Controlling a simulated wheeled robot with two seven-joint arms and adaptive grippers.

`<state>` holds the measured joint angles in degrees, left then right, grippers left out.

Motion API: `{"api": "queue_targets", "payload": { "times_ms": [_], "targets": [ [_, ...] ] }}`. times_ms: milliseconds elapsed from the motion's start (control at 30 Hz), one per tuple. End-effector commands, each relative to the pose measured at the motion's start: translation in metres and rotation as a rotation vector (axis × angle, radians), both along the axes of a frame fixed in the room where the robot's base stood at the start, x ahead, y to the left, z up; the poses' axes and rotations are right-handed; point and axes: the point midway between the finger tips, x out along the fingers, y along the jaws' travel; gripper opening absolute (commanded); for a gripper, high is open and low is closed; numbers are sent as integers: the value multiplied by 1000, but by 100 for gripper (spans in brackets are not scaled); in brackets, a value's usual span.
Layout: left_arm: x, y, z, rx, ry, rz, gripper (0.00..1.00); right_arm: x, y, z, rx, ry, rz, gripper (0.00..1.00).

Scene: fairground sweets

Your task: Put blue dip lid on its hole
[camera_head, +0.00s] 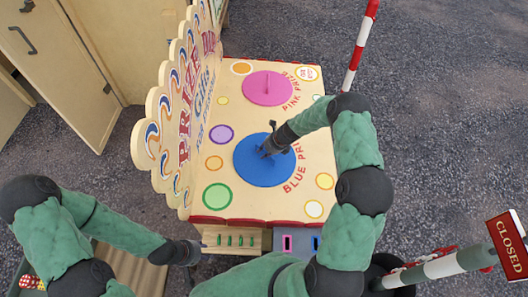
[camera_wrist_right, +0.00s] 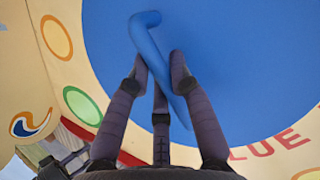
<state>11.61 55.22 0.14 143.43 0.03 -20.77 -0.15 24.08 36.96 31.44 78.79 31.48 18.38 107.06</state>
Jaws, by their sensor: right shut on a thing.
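The blue dip lid (camera_head: 250,172) is a round blue disc beside the "BLUE PRI…" lettering on the cream counter. My right gripper (camera_head: 268,150) is shut on its upright handle. In the right wrist view the fingers (camera_wrist_right: 159,62) close around the bent blue handle (camera_wrist_right: 146,22), with the lid's blue face (camera_wrist_right: 240,60) filling the top. The hole is not visible; I cannot tell whether the lid lies flat in place or sits slightly above the counter. My left gripper (camera_head: 192,252) is at the counter's front left, away from the lid; its fingers are too small to judge.
A pink lid (camera_head: 267,88) with a handle lies farther back on the counter (camera_head: 240,110). A scalloped sign board (camera_head: 180,110) stands along the left edge. A small tray with green pieces (camera_head: 230,240) is in front.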

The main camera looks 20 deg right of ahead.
Motion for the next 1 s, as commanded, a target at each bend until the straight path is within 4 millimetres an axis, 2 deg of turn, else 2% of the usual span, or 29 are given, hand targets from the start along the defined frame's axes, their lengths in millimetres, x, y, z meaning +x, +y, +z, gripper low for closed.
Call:
{"api": "queue_targets", "payload": {
  "times_ms": [33, 100, 433, 567, 1000],
  "targets": [
    [0, 0, 0, 0, 0, 0, 40, 1, 0, 1, -1, -1, -1, 30],
    [0, 0, 0, 0, 0, 0, 40, 1, 0, 1, -1, -1, -1, 49],
    [0, 0, 0, 0, 0, 0, 40, -1, 0, 0, 0, 1, 0, 49],
    [0, 0, 0, 0, 0, 0, 40, -2, -3, 7, -1, -1, 0, 49],
    [0, 0, 0, 0, 0, 0, 40, -28, -32, 77, -2, -3, -1, 49]
  ]
}}
